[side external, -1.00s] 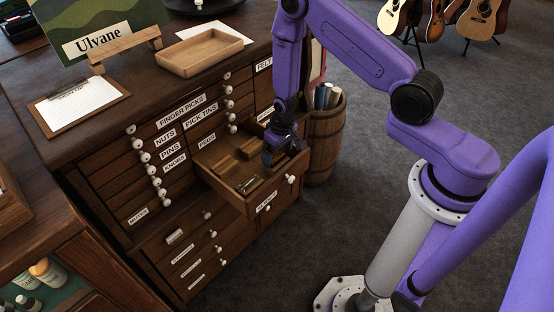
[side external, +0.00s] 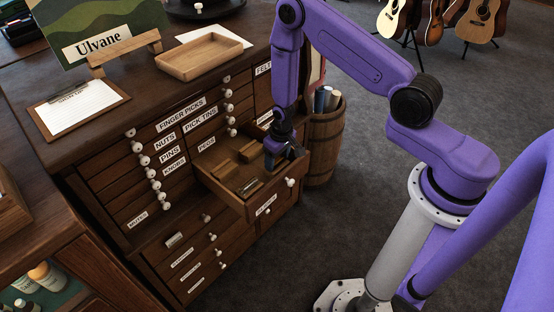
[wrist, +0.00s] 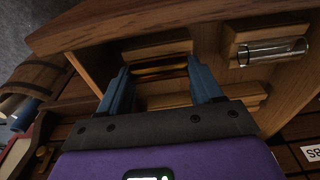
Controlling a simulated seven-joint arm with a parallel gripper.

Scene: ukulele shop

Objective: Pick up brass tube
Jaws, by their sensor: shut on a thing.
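The brass tube (wrist: 160,68) shows in the wrist view as a dark golden rod lying crosswise between the two blue fingers of my gripper (wrist: 160,76). The fingers are shut on it near its ends, over a wooden holder in the open drawer. In the side view my gripper (side external: 274,160) points down into the right part of the pulled-out drawer (side external: 237,206). The brass tube cannot be made out there behind the fingers.
A clear glass tube (wrist: 272,51) lies on another wooden holder in the same drawer, to the right in the wrist view. Drawer walls stand close around my gripper. A barrel (side external: 325,145) with rolls stands beside the cabinet. A wooden tray (side external: 205,54) sits on top.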

